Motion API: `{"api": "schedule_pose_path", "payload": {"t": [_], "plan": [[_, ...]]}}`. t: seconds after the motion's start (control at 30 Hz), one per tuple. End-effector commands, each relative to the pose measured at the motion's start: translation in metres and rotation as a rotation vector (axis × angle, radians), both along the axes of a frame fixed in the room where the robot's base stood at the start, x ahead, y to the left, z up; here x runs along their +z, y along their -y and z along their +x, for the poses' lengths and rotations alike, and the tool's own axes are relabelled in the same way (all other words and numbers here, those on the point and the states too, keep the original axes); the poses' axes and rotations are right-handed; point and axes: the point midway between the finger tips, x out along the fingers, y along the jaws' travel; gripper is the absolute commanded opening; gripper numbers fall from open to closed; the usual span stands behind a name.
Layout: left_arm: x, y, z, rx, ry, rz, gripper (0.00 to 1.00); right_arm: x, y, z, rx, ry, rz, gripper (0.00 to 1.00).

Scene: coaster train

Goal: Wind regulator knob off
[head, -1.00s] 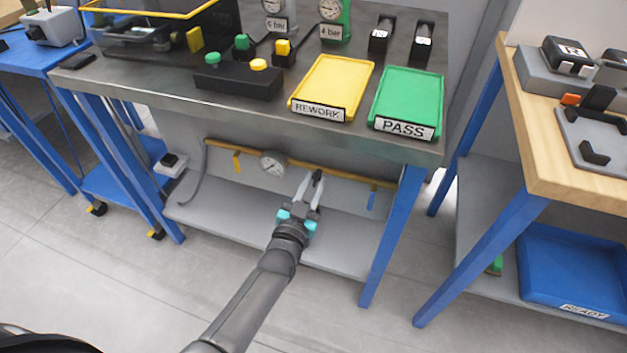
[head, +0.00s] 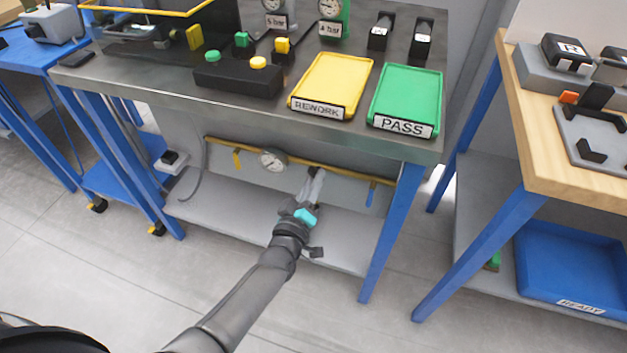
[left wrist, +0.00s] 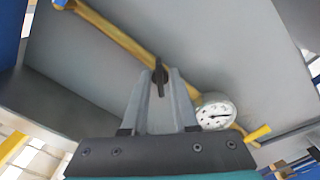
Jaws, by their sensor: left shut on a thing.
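The regulator knob (head: 314,170) is a small dark knob on a yellow pipe (head: 340,174) under the steel bench. It also shows as a dark upright bar between the fingertips in the left wrist view (left wrist: 159,73). My left gripper (head: 315,177) reaches under the bench and is shut on the knob, one finger on each side. The fingers partly hide the knob in the head view. A round white gauge (head: 272,161) sits on the pipe to the left of the knob; in the left wrist view the gauge (left wrist: 215,112) is at the right. My right gripper is not in view.
The bench top (head: 180,88) overhangs the pipe. A yellow lever (head: 237,160) and a blue lever (head: 371,196) hang from the pipe. A grey lower shelf (head: 225,213) lies below. Blue bench legs (head: 392,232) stand at the sides.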

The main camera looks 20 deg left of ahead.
Motion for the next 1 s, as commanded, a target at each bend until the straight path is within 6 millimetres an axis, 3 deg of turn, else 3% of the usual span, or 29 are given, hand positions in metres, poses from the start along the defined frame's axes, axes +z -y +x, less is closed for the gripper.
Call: {"api": "schedule_pose_path", "payload": {"t": [0.6, 1.0], "plan": [[-0.002, 0.002, -0.001, -0.003, -0.025, -0.558, 0.00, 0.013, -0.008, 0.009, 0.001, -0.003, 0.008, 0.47], [-0.001, 0.002, -0.001, -0.002, -0.031, -0.760, 0.00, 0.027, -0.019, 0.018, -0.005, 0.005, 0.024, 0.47]]}}
